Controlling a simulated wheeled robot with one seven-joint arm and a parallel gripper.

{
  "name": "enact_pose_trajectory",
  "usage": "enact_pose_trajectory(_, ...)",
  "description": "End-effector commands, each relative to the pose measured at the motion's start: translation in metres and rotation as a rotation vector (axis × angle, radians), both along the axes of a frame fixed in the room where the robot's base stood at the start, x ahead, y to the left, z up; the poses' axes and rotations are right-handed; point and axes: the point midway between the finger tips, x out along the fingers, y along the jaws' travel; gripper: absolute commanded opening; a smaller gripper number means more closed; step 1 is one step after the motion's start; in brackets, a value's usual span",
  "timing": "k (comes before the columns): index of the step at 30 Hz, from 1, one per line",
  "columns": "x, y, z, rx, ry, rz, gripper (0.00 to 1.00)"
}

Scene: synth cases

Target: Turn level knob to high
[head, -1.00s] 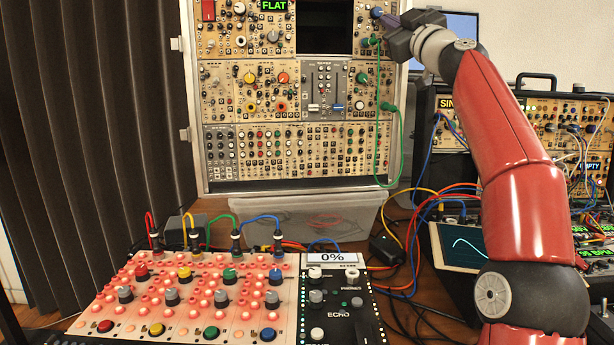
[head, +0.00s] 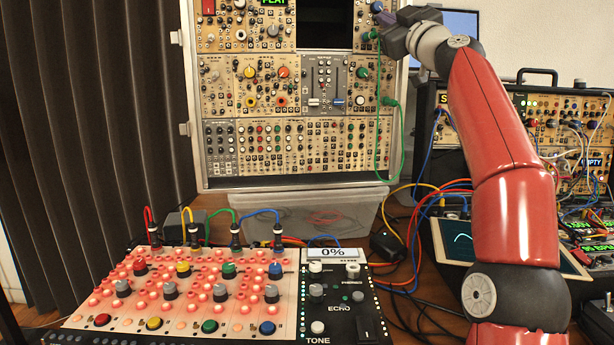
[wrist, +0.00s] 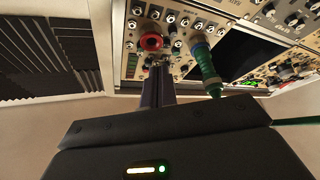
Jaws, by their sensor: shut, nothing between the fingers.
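My gripper (wrist: 160,68) is shut and empty, its narrow purple fingers pointing at a rack panel. In the wrist view the fingertips are close below a red knob (wrist: 151,42); I cannot tell whether they touch it. A blue knob or socket (wrist: 199,46) is to the right, with a green plug (wrist: 210,78) in front of it. In the head view my gripper (head: 380,20) is at the upper right edge of the tall rack (head: 290,100), near a small blue part (head: 376,7). No label for level is readable, so I cannot tell which knob it is.
A green cable (head: 401,135) hangs down the rack's right side. A pad board (head: 190,290) with coloured knobs and an echo unit (head: 340,300) showing 0% stand in front. A second synth case (head: 575,125) and tangled cables are at the right.

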Motion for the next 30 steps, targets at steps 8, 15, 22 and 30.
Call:
enact_pose_trajectory(8, -0.004, -0.004, -0.008, -0.001, -0.001, -0.002, 0.0)
enact_pose_trajectory(15, -0.032, -0.009, -0.01, -0.002, -0.001, -0.003, 0.0)
enact_pose_trajectory(22, -0.055, -0.012, -0.009, -0.002, -0.001, -0.003, 0.0)
enact_pose_trajectory(30, -0.059, -0.012, -0.006, 0.0, 0.002, -0.001, 0.0)
